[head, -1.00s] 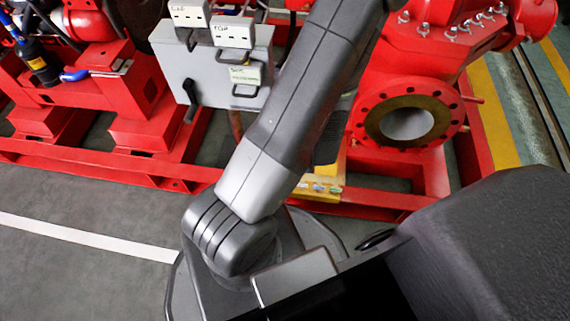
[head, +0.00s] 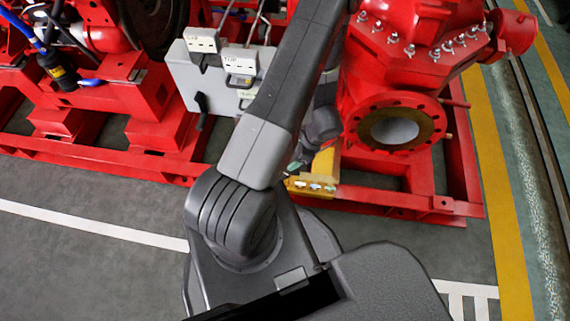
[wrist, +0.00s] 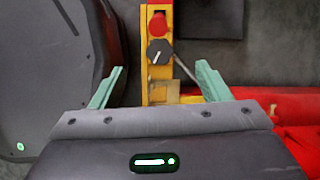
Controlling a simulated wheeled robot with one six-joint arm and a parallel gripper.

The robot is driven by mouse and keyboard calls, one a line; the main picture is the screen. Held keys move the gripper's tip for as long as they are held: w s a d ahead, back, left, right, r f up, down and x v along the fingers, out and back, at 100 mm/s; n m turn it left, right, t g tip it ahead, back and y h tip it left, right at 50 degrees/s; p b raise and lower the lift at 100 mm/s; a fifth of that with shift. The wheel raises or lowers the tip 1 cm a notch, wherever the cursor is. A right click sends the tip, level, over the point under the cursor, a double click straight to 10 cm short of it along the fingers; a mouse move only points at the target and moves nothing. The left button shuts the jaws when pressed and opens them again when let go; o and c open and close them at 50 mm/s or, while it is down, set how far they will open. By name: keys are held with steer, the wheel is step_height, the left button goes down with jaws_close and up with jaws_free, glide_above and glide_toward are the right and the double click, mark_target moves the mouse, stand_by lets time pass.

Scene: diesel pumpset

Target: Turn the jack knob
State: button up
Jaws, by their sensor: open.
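In the wrist view, a round black knob (wrist: 159,52) with a white pointer line sits on a narrow yellow bar. I take it for the jack knob. Its pointer is slightly tilted off the bar's length. A red round button (wrist: 158,24) sits just beyond it on the same bar. My gripper (wrist: 160,76) is open, with one green finger on each side of the bar. Nothing is between the fingers that I can see touching them. In the head view, my arm mostly hides the gripper, and the knob cannot be made out.
The yellow block (head: 325,165) stands at the red frame (head: 410,205) below the pump flange (head: 397,129). A grey control box (head: 190,75) with labels and handles stands left of my arm. Grey floor (head: 80,260) is open in front.

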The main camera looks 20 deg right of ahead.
steer(key=a+f, duration=0.1)
steer(key=f, duration=0.3)
steer(key=w+a+f+n+g+b, duration=0.1)
steer(key=f, duration=0.3)
steer(key=a+f+n, duration=0.1)
steer(key=f, duration=0.4)
steer(key=shift+w+b, duration=0.3)
steer(key=c, duration=1)
